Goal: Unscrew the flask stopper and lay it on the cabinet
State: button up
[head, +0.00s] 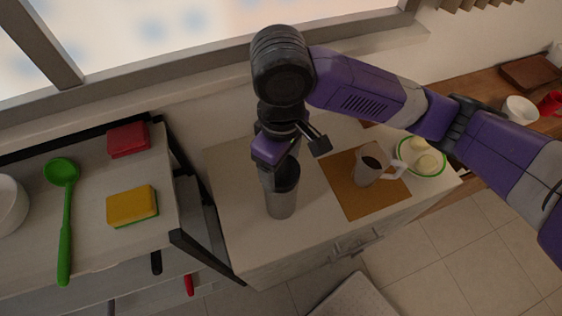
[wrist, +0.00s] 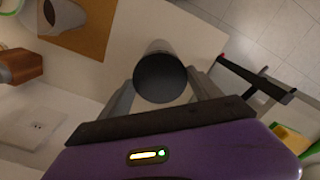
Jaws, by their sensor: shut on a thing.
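The grey flask (head: 281,204) stands upright on the light cabinet top (head: 240,230) in the head view. Its dark round stopper (head: 287,175) sits at its upper end, partly hidden by my gripper (head: 277,164). In the wrist view, the stopper (wrist: 160,79) shows as a dark disc between the two fingers of my gripper (wrist: 161,92), with a bit of the grey flask (wrist: 158,46) beyond it. My gripper is shut on the stopper from above. I cannot tell whether the thread is loose.
Right of the flask, a mug (head: 367,172) stands on a brown mat (head: 349,202), with a green-rimmed bowl (head: 423,157) beyond. A counter on the left holds a green spoon (head: 65,215), a yellow sponge (head: 131,205) and a red one (head: 127,139). Bare cabinet top lies around the flask.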

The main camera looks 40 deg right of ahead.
aim_at(281, 170)
jog(key=shift+r, duration=0.1)
dwell(0.3)
jog(key=shift+r, duration=2)
